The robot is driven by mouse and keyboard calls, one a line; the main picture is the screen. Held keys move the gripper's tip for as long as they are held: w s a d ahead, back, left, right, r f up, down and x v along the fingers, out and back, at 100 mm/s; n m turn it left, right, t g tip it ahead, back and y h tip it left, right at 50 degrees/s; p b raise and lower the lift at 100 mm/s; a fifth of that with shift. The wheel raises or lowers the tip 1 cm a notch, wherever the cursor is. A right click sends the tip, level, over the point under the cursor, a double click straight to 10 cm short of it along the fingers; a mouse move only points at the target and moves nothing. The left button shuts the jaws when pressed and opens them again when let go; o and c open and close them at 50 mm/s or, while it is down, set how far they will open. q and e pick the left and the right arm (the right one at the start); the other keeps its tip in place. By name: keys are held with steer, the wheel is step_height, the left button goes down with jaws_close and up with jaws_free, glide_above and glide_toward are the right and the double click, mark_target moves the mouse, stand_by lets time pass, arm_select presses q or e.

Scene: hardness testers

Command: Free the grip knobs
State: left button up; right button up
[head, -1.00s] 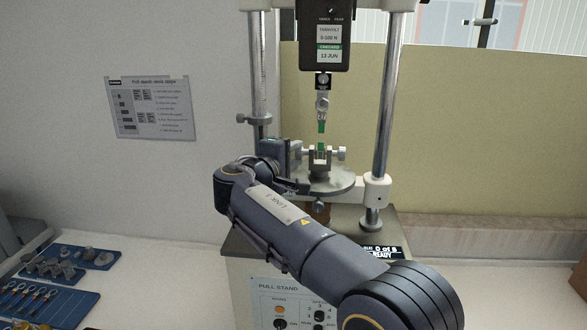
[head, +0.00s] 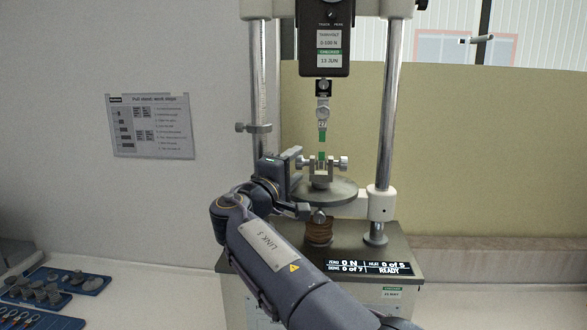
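The lower grip (head: 321,170) stands on the round plate (head: 335,191) of the pull stand, with a left grip knob (head: 302,163) and a right grip knob (head: 343,163). A green piece (head: 321,156) stands up from its jaws. The upper grip (head: 323,113) hangs above with another green piece (head: 322,136) at its lower end; a gap separates the two pieces. My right gripper (head: 299,188) is just left of the lower grip, close to the left knob. Its fingers look apart with nothing between them; contact with the knob cannot be told. My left gripper is not in view.
Two steel columns (head: 387,110) flank the grips, and the force gauge (head: 325,45) hangs above. A display (head: 364,267) on the base reads READY. Blue trays (head: 60,283) with grey parts lie at lower left. The counter at right is clear.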

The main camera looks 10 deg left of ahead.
steer(key=b+v, duration=0.3)
steer(key=v, duration=0.5)
steer(key=shift+d+f, duration=0.1)
steer(key=shift+d, duration=0.05)
